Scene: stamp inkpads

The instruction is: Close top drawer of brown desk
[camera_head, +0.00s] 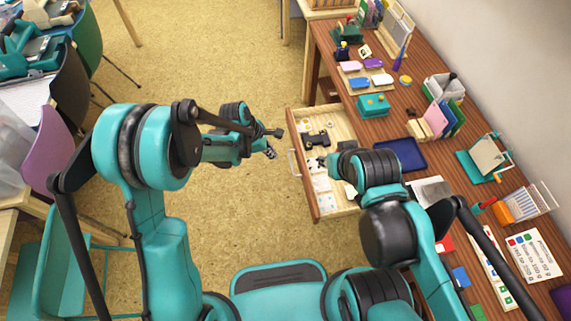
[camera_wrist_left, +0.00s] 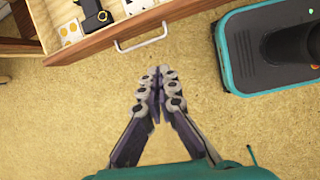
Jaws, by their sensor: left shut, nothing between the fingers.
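The brown desk (camera_head: 410,118) runs along the right side of the head view. Its top drawer (camera_head: 311,199) is pulled out toward the left, with small items inside. The drawer front also shows in the left wrist view (camera_wrist_left: 110,38), with its pale handle (camera_wrist_left: 143,40). My left gripper (camera_head: 272,149) is to the left of the drawer front, above the floor and apart from it. In the left wrist view its fingers (camera_wrist_left: 158,80) are together and empty, just short of the handle. My right arm reaches over the desk near the drawer; its fingers are hidden behind the arm.
A blue tray (camera_head: 400,154), stamp pads (camera_head: 370,63), and card holders (camera_head: 437,118) cover the desk top. A purple chair (camera_head: 48,150) and a side table stand at the left. Bare floor (camera_head: 215,60) lies left of the drawer.

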